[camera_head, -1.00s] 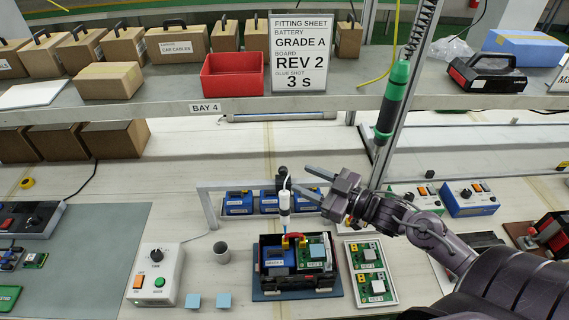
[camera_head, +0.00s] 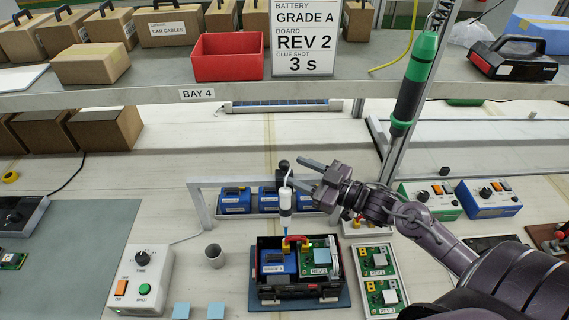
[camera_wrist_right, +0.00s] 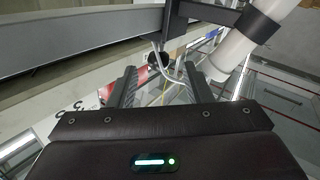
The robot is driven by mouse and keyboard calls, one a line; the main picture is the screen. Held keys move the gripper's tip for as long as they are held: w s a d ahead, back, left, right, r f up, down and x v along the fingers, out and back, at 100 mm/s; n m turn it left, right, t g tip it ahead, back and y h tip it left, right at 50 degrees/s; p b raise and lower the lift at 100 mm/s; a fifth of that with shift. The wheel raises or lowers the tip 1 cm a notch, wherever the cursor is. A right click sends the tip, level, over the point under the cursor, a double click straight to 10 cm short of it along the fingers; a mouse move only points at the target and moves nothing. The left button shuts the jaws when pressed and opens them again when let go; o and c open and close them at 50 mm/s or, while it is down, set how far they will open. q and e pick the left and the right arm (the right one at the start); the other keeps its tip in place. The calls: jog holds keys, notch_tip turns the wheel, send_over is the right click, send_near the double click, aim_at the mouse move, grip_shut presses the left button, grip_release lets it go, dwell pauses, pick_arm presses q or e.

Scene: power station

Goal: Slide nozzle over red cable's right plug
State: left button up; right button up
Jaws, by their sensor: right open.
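The white glue dispenser with a blue nozzle (camera_head: 285,214) hangs upright from a dark holder above the open black case (camera_head: 264,297). It appears as a white cylinder (camera_wrist_right: 235,50) at the upper right in the right wrist view. The red cable (camera_head: 296,241) lies in the case between a blue GRADE A battery (camera_head: 277,262) and a green REV board (camera_head: 317,268); its plugs are too small to tell apart. My right gripper (camera_head: 305,173) is open and empty, just right of and above the dispenser. A thin bent metal wire (camera_wrist_right: 168,66) shows between its fingers. My left gripper is out of view.
A rail frame (camera_head: 203,206) with several blue batteries stands behind the case. A tray of spare boards (camera_head: 376,280) is to its right. A grey cup (camera_head: 214,256) and a white timer box (camera_head: 142,280) are to its left. A green-black tool (camera_head: 413,85) hangs at upper right.

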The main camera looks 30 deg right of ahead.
aim_at(285, 164)
jog(key=x, duration=0.4)
jog(key=shift+w+p, duration=0.25)
jog(key=shift+p, duration=0.15)
jog(key=shift+w+a, duration=0.15)
grip_shut()
